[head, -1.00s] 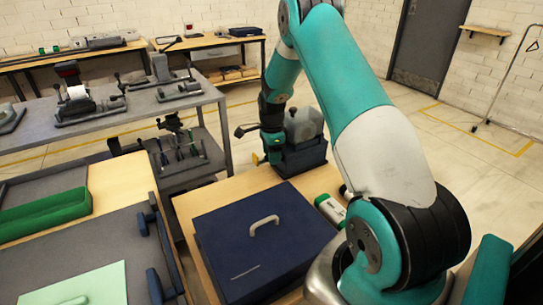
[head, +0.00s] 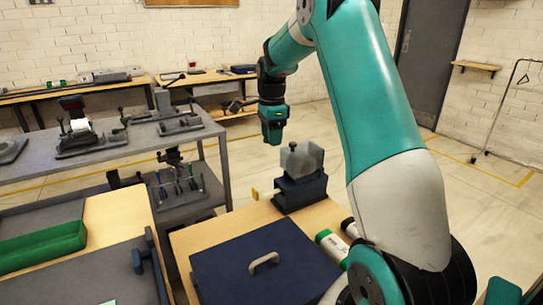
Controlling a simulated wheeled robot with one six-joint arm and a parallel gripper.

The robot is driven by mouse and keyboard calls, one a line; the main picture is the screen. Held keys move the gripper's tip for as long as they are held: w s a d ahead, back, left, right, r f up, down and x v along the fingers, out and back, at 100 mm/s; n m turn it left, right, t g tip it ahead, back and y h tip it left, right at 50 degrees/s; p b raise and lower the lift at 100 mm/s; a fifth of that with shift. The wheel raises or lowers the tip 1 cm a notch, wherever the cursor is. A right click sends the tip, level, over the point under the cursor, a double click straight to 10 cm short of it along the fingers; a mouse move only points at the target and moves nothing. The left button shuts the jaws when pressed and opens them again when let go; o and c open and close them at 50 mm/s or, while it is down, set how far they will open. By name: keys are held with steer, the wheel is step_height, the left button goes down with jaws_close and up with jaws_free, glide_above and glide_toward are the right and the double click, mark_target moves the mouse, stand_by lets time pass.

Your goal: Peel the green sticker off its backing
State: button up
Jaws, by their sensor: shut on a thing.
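My gripper (head: 273,140) is in the air in the head view, above and a little left of a dark blue stand with a cloudy grey block on top (head: 301,160). It points down and is shut. What it holds is too small to make out clearly; I take it to be the green sticker. No sticker backing can be made out. A small yellow tab (head: 255,194) shows at the left of the stand, below my gripper and apart from it.
A dark blue case with a handle (head: 230,268) lies on the wooden table in front. A white and green cylinder (head: 330,245) lies to its right. A green tray (head: 40,248) and grey benches with fixtures (head: 150,149) stand at left. The floor behind is clear.

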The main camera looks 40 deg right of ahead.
step_height(320, 180, up, 2)
steer(key=shift+s+d+r+p, duration=0.1)
steer(key=shift+d+r+p, duration=0.2)
steer(key=shift+r+p, duration=0.45)
steer(key=r+p, duration=0.1)
steer(key=d+r+p, duration=0.2)
steer(key=shift+s+d+r+p, duration=0.2)
steer(key=shift+s+r+p, duration=0.1)
steer(key=shift+p, duration=0.1)
